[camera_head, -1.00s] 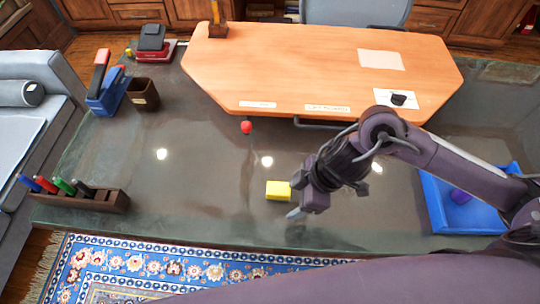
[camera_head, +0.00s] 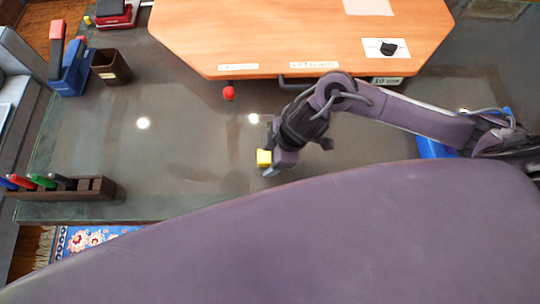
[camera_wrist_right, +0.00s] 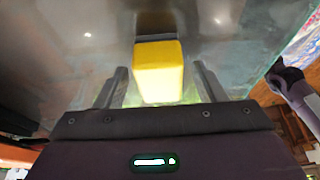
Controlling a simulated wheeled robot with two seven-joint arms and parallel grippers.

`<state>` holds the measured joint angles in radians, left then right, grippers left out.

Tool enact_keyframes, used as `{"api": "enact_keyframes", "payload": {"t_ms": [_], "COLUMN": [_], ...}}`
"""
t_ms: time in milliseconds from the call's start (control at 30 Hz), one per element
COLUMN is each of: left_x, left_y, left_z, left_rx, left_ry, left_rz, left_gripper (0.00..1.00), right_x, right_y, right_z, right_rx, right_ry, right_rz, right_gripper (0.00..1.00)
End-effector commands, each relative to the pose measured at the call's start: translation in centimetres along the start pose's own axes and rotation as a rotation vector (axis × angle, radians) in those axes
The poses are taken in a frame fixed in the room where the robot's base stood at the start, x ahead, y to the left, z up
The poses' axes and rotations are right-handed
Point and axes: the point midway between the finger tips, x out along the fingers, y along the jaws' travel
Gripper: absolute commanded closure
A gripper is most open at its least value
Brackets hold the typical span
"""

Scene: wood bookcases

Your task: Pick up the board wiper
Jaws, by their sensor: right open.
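The board wiper, a small yellow block (camera_head: 264,158), lies on the dark glossy tabletop near the middle of the head view. My right gripper (camera_head: 276,166) is at it and partly covers it. In the right wrist view the yellow block (camera_wrist_right: 159,72) shows between the two open fingers of the gripper (camera_wrist_right: 162,88), with a gap on each side. The fingers are apart from it, and the block's near lower end is close to the palm. My left gripper is not seen.
An orange wooden desk board (camera_head: 300,35) lies beyond the gripper, with a red ball (camera_head: 229,93) near its edge. A dark pen rack (camera_head: 65,189), a blue stapler-like item (camera_head: 69,68) and a brown cup (camera_head: 110,68) stand left. A blue tray (camera_head: 432,148) is right, mostly hidden.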

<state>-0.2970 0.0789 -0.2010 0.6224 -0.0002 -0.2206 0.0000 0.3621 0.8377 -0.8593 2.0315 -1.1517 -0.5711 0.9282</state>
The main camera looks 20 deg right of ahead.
Motion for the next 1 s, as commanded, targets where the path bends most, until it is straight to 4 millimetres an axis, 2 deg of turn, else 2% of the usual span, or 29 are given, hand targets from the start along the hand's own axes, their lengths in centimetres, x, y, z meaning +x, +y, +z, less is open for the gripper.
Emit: {"api": "enact_keyframes", "payload": {"t_ms": [67, 200, 500, 567, 833, 1000], "left_x": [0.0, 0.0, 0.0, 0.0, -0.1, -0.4], "left_y": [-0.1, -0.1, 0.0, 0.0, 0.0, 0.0], "left_z": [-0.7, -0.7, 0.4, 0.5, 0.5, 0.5], "left_rx": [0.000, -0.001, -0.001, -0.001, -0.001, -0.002], "left_ry": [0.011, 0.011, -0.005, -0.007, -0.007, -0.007], "left_rz": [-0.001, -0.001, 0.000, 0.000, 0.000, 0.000], "left_gripper": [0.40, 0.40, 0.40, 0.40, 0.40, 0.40], "right_x": [0.0, 0.0, 0.0, 0.0, -0.2, -1.4], "right_y": [0.0, 0.0, 0.0, 0.0, 0.0, 0.1], "right_z": [0.0, 0.0, 0.0, 0.0, -0.1, -0.7], "right_rx": [0.000, 0.000, 0.000, 0.000, 0.000, -0.001], "right_ry": [0.000, 0.000, 0.000, 0.000, 0.000, 0.002], "right_rz": [0.000, 0.000, 0.000, 0.000, 0.000, 0.002], "right_gripper": [0.36, 0.39, 0.78, 0.84, 0.84, 0.84]}}
